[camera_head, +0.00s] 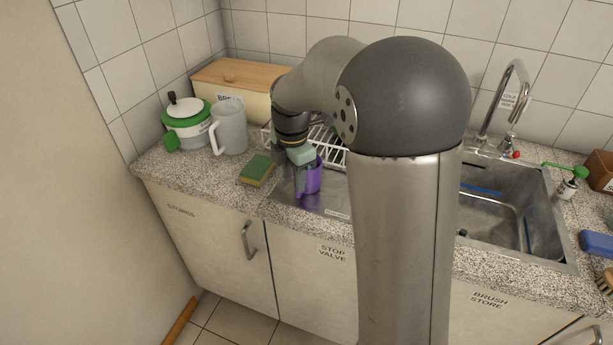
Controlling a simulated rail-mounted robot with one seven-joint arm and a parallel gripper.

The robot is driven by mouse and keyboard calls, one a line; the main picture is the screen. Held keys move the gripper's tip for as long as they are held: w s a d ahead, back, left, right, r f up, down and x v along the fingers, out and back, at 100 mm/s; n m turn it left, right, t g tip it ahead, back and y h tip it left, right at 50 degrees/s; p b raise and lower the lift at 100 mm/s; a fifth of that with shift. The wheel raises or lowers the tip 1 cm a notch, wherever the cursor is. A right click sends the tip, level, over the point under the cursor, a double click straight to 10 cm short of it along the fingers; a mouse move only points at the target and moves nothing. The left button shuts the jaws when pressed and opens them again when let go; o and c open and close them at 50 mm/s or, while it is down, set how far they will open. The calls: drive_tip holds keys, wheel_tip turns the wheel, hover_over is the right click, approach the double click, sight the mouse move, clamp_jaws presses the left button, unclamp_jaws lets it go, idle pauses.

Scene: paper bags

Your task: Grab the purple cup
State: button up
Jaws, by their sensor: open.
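The purple cup (314,180) stands on the metal draining area left of the sink, near the counter's front edge. My gripper (301,182) points down at the cup, with its fingers at the cup's left side and overlapping it in this view. My gripper is open. Whether a finger touches the cup, or the cup's wall is between the fingers, I cannot tell. My arm hides part of the counter behind and to the right of the cup.
A green and yellow sponge (257,169) lies left of the cup. A white dish rack (328,141) stands behind it. A grey jug (229,127), a green and white pot (187,123) and a bread bin (238,83) stand further left. The sink (500,210) is at right.

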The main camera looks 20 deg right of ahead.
sight(297, 196)
drive_tip(key=shift+w+d+f+p, duration=0.1)
drive_tip(key=shift+d+f+p, duration=0.15)
drive_tip(key=shift+f, duration=1.05)
drive_tip(key=shift+d+f+p, duration=0.1)
drive_tip(key=shift+f+p, duration=0.1)
drive_tip(key=shift+f, duration=1.1)
clamp_jaws()
